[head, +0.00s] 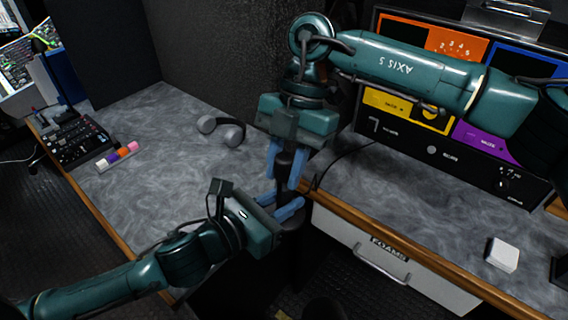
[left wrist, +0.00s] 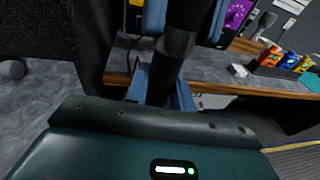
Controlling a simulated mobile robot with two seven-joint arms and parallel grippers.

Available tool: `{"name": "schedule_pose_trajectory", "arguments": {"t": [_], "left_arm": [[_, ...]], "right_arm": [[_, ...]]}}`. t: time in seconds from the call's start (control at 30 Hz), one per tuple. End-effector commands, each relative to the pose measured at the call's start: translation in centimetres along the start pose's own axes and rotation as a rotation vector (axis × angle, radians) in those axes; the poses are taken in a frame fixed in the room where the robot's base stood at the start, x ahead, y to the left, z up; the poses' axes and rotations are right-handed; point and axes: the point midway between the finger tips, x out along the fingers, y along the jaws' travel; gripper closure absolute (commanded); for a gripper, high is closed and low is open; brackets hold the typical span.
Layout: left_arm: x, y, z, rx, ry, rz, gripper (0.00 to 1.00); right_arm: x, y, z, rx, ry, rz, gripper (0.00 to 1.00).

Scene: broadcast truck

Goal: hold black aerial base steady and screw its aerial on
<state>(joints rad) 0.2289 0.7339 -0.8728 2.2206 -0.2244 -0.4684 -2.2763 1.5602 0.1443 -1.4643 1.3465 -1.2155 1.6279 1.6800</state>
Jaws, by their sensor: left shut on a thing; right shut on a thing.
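The black aerial base (left wrist: 161,82) is a dark upright cylinder between the blue fingers of my left gripper (left wrist: 160,92), which is shut on it. In the head view my left gripper (head: 281,208) reaches in from the lower left at the desk corner. The black aerial (left wrist: 190,12) is directly above the base, between the blue fingers of my right gripper (head: 285,172), which points down and is shut on it. A grey band shows where the two parts line up in the left wrist view. Whether threads are engaged is hidden.
A white box (head: 502,254) sits on the right desk. A drawer (head: 380,262) is below the wooden edge.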

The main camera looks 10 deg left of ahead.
Motion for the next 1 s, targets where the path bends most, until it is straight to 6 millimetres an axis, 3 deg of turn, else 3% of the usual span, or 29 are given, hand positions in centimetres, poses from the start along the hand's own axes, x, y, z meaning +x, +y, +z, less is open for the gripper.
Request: {"name": "schedule_pose_trajectory", "arguments": {"t": [0.2,0.3,0.43,0.47,0.7,1.0], "left_arm": [[-0.02,-0.09,0.13,-0.001,-0.003,-0.002,1.00],[-0.02,-0.09,0.12,-0.001,-0.003,-0.002,1.00],[-0.02,-0.08,0.11,0.000,-0.002,-0.002,1.00],[-0.02,-0.08,0.10,0.000,-0.002,-0.002,1.00],[-0.02,-0.06,0.13,0.000,-0.003,-0.002,1.00],[-0.01,-0.04,0.16,0.001,-0.003,-0.001,1.00]], "right_arm": [[-0.08,-0.24,0.13,0.404,-0.009,0.169,0.94],[-0.05,-0.17,0.12,0.519,-0.010,0.215,0.94],[-0.04,-0.11,0.15,0.512,-0.010,0.210,0.94],[-0.04,-0.11,0.16,0.512,-0.010,0.210,0.71],[-0.01,-0.11,0.11,0.510,-0.009,0.208,0.51],[-0.23,-0.09,-0.03,0.508,-0.008,0.207,0.51]]}}
